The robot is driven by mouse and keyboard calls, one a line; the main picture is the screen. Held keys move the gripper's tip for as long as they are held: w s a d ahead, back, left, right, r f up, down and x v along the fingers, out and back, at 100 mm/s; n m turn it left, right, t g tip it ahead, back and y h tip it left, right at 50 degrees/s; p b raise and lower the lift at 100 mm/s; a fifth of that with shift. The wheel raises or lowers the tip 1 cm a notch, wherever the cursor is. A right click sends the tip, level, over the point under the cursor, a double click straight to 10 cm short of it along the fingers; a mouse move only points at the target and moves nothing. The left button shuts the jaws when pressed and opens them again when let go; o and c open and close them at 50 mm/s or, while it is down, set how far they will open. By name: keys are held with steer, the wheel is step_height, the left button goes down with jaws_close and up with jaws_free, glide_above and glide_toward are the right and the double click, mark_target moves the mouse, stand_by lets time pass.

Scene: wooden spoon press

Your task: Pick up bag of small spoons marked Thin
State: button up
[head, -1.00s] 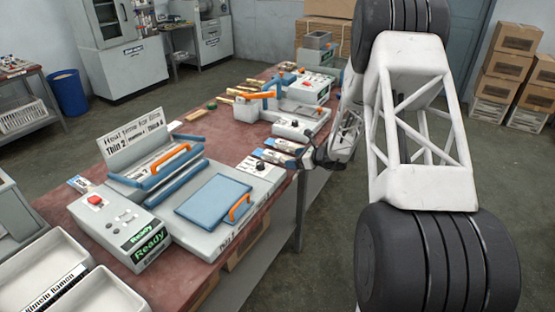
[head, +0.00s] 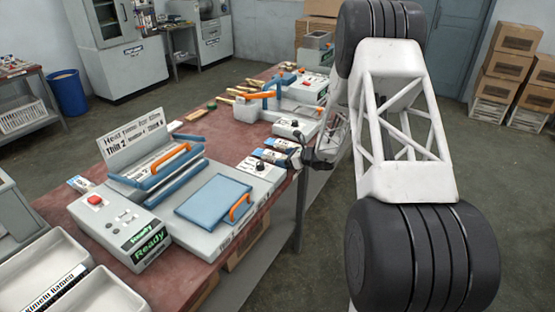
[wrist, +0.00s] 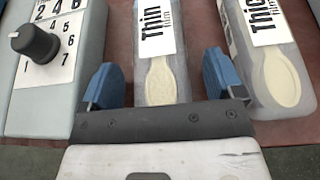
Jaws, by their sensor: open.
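The clear bag with the white label reading "Thin film" (wrist: 158,45) lies flat on the table in the wrist view, a pale spoon shape showing at its near end. My gripper (wrist: 164,85) is open, with one blue finger on each side of that bag's near end. The bag is not gripped, and I cannot tell how far the fingertips are above the table. In the head view the Thin bag (head: 268,155) seems to be the nearer of two bags, just left of my gripper (head: 295,158).
A second bag, its cut-off label starting "Thic" (wrist: 265,50), lies close right of my right finger. A grey box with a black dial (wrist: 35,42) stands left of the left finger. The blue-lidded press (head: 213,200) and another machine (head: 290,95) flank the bags along the table.

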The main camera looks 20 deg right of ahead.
steer(key=c, duration=1)
steer(key=shift+r, duration=0.1)
steer(key=shift+r, duration=4.9)
